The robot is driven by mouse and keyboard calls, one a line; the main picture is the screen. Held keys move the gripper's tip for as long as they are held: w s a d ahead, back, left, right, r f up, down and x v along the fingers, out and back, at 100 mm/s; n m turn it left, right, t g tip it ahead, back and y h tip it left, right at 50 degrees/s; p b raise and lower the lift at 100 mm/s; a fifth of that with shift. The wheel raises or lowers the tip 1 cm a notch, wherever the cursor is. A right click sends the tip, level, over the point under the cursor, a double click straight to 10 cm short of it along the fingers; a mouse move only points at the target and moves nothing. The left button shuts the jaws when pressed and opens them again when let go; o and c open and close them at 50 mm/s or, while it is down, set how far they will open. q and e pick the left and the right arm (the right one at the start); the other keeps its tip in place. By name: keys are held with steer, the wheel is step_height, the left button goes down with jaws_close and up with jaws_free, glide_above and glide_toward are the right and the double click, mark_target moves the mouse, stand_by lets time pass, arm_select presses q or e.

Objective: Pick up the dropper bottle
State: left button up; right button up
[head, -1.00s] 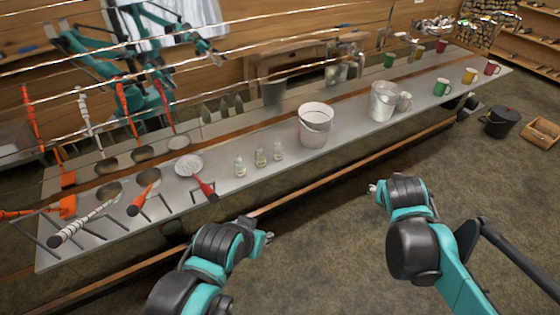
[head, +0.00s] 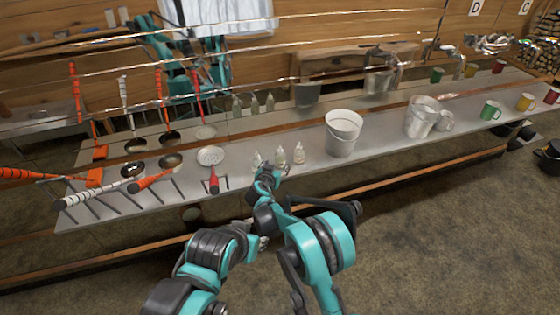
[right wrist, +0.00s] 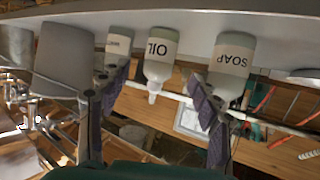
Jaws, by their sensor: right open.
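Three small bottles stand in a row on the metal counter: one at the left (head: 257,160), one in the middle (head: 279,157) and one at the right (head: 298,153). The right wrist view shows them upside down: a SOAP bottle (right wrist: 232,62), an OIL bottle (right wrist: 160,58) with a narrow pointed nozzle, and a third bottle (right wrist: 118,45) whose label is unreadable. My right gripper (right wrist: 153,105) is open and empty, with the OIL bottle visible between its spread fingers. In the head view my right gripper (head: 270,172) is just in front of the bottles. My left gripper (head: 264,243) is low, partly hidden by my right arm.
A skimmer (head: 210,157) and several long-handled tools lie left. The counter's mirrored back reflects these things.

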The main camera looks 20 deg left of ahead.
mark_target(279, 161)
steer(key=b+x, duration=0.1)
steer(key=x, duration=0.6)
steer(key=shift+w+f, duration=0.15)
steer(key=shift+w, duration=0.05)
steer(key=c, duration=1.3)
